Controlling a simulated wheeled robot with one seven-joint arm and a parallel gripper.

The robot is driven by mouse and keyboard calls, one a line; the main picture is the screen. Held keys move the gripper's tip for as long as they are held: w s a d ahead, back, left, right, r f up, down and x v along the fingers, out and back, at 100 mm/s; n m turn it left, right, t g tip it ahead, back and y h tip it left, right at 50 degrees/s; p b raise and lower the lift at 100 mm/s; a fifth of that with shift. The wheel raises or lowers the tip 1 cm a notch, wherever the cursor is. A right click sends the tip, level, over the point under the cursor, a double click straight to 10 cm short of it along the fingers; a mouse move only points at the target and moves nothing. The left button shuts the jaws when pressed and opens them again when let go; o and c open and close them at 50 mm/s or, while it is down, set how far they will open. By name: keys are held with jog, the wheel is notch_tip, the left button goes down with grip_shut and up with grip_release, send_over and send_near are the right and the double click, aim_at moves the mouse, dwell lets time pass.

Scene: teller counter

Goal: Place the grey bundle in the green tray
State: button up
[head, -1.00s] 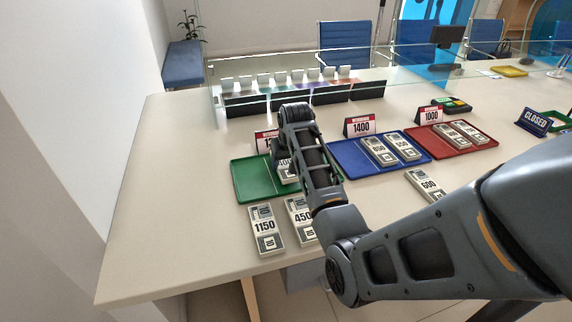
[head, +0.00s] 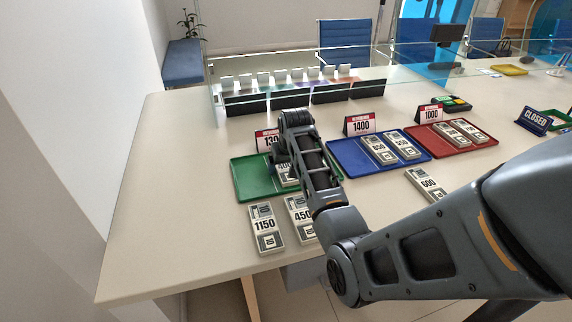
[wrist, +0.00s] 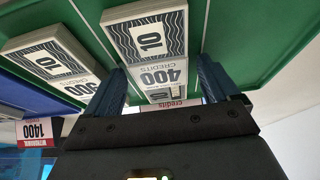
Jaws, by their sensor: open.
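The green tray (head: 242,181) lies at the left of the tray row in the head view. In the wrist view the green tray (wrist: 232,27) fills the upper part. A grey-and-white bundle marked 400 (wrist: 147,32) lies in it, between my gripper's fingers (wrist: 162,70). The fingers are spread on either side of it; contact cannot be told. My fingers are hidden in the head view.
Grey bundles marked 1150 (head: 266,228) and 450 (head: 299,218) lie in front of the green tray; a 600 bundle (head: 425,184) lies farther right. Blue (head: 349,160) and red (head: 475,149) trays hold two bundles each. A glass screen and card stands (head: 290,98) are behind.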

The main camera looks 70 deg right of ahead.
jog(key=shift+r, duration=0.1)
jog(key=v, duration=1.2)
jog(key=shift+s, duration=0.1)
